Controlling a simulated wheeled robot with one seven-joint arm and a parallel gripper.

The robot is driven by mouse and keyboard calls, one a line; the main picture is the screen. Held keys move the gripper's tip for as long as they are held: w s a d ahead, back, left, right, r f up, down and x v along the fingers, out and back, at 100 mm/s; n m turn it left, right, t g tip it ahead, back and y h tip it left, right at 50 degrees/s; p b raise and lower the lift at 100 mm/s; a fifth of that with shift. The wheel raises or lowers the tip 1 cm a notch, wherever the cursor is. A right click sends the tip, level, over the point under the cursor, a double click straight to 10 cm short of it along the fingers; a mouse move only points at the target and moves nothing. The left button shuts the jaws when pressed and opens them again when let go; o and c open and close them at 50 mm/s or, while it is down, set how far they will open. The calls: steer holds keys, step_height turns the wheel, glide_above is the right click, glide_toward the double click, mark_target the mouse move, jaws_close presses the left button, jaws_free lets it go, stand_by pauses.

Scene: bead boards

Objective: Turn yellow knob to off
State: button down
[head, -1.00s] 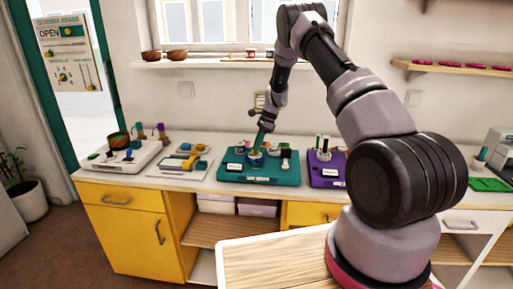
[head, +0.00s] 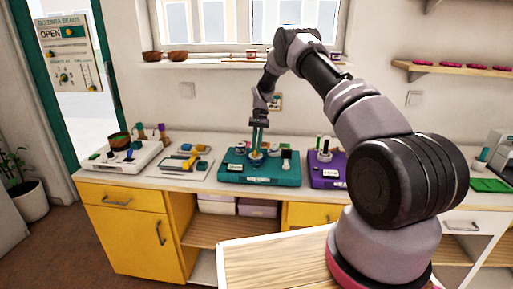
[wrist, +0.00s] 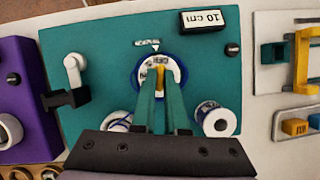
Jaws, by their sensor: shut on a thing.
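The yellow knob (wrist: 160,76) sits in a white dial with a blue rim on the teal board (wrist: 110,60). The writing by the triangle is too small to read. My gripper (wrist: 161,88) is shut on the knob, with one teal finger on each side of the bar. The fingers hide the knob's lower part. In the head view my gripper (head: 257,151) stands nearly upright over the teal board (head: 262,180).
On the teal board are a white lever (wrist: 74,72), a white spool (wrist: 219,122) and a "10 cm" label (wrist: 203,20). The purple board (head: 324,178) stands to the right. A grey-white board with yellow parts (head: 184,165) lies to the left.

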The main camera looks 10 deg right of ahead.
steer(key=shift+n+h, duration=0.4)
steer(key=shift+n, duration=0.7)
steer(key=c, duration=0.9)
jaws_free()
steer(key=shift+c, duration=0.2)
steer(key=shift+r, duration=0.15)
steer(key=v, duration=1)
steer(key=shift+w+r, duration=0.2)
steer(key=shift+w, duration=0.1)
